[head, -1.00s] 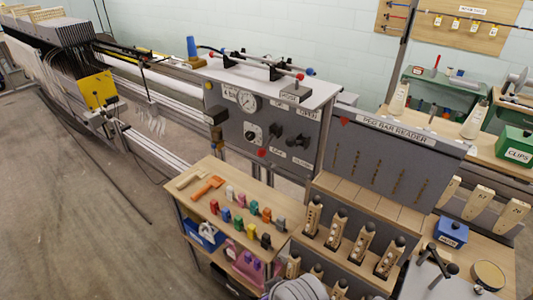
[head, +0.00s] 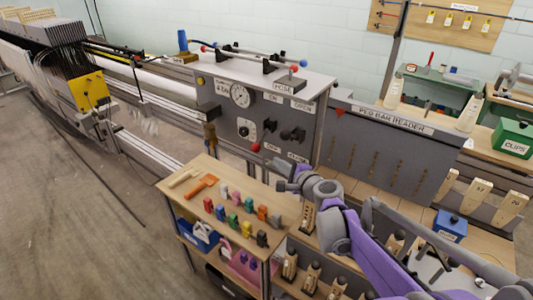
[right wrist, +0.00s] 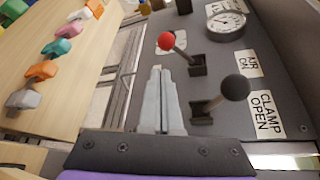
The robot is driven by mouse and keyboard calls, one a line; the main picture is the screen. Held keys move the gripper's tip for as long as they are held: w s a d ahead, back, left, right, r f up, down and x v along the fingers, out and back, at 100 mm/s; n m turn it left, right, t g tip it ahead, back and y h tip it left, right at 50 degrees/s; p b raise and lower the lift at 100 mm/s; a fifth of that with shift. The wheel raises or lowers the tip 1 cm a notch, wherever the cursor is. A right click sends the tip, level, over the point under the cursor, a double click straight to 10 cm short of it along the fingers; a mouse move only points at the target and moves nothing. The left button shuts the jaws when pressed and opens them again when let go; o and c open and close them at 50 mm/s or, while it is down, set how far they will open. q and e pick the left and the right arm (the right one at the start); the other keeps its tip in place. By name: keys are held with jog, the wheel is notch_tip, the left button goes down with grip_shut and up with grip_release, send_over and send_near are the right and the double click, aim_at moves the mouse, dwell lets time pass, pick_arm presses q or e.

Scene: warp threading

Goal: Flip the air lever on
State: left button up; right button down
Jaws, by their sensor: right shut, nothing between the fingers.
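The grey control panel (head: 220,110) carries the air lever, which has a red knob (head: 255,147). In the right wrist view the red knob (right wrist: 166,41) leans left from its dark base (right wrist: 203,62), away from the AIR ON label (right wrist: 248,62). A black-knobbed lever (right wrist: 235,87) stands beside it and leans toward the CLAMP OPEN label (right wrist: 265,115). My right gripper (head: 283,184) is in front of the panel, below and right of the red knob. Its fingers (right wrist: 157,72) are shut, empty and apart from both levers. My left gripper is out of view.
A wooden shelf top (head: 172,187) with several coloured clips stands below the panel. The peg bar reader (head: 365,150) is to the right. A gauge (head: 240,95) sits on the panel. The floor at left is clear.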

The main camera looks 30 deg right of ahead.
aim_at(263, 136)
jog(key=shift+w+d+r+m, duration=0.1)
jog(key=shift+d+m, duration=0.2)
jog(key=shift+d, duration=0.2)
jog(key=x, duration=1)
